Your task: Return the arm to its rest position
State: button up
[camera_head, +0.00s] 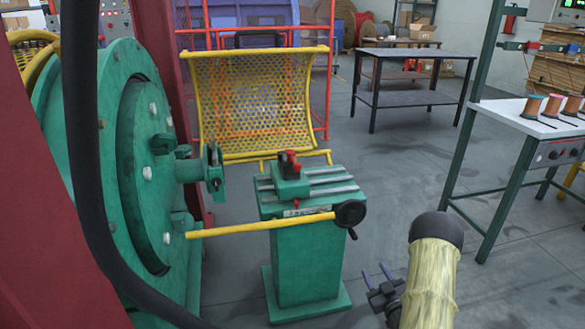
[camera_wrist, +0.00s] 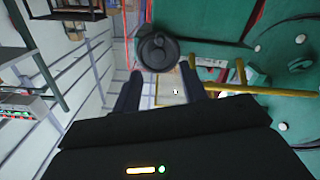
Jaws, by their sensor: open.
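My gripper (camera_head: 377,271) is low at the front, right of the green pedestal (camera_head: 308,262), with its two dark fingers spread and nothing between them in the head view. My arm, in a pale yellow sleeve, runs down out of the picture at the lower right. In the wrist view my gripper (camera_wrist: 160,70) has its fingers apart. The black handwheel (camera_head: 351,213) on the pedestal's right side also shows in the wrist view (camera_wrist: 158,47), beyond the fingertips. The head view shows a gap between handwheel and gripper.
A large green drum (camera_head: 115,165) fills the left. A yellow bar (camera_head: 262,225) crosses in front of the pedestal. A yellow mesh guard (camera_head: 255,105) stands behind. A white-topped bench (camera_head: 545,125) with spools is at right; a dark table (camera_head: 415,55) stands farther back. Grey floor (camera_head: 385,180) between is clear.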

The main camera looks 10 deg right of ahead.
jog(key=w+a+r+m+g+h, duration=0.1)
jog(key=a+r+g, duration=0.6)
jog(key=a+r, duration=0.1)
jog(key=s+a+r+m+g, duration=0.1)
jog(key=s+a+r+g, duration=0.25)
jog(key=s, duration=0.35)
jog(key=s+a+r+m+g+p, duration=0.1)
jog(key=s+a+r+g, duration=0.1)
jog(key=s+a, duration=0.35)
jog(key=s+a+r+m+g, duration=0.1)
jog(key=s+a+r+g, duration=0.2)
jog(key=s, duration=0.5)
jog(key=w+p+v, duration=0.2)
jog(key=p+v, duration=1)
jog(key=w+r+p+v, duration=0.1)
jog(key=w+p+v, duration=0.2)
jog(key=p+v, duration=0.9)
jog(key=w+p+v, duration=0.3)
jog(key=p+v, duration=0.9)
jog(key=p, duration=0.2)
jog(key=shift+s+r, duration=0.25)
jog(key=shift+r, duration=0.35)
jog(key=shift+a, duration=0.1)
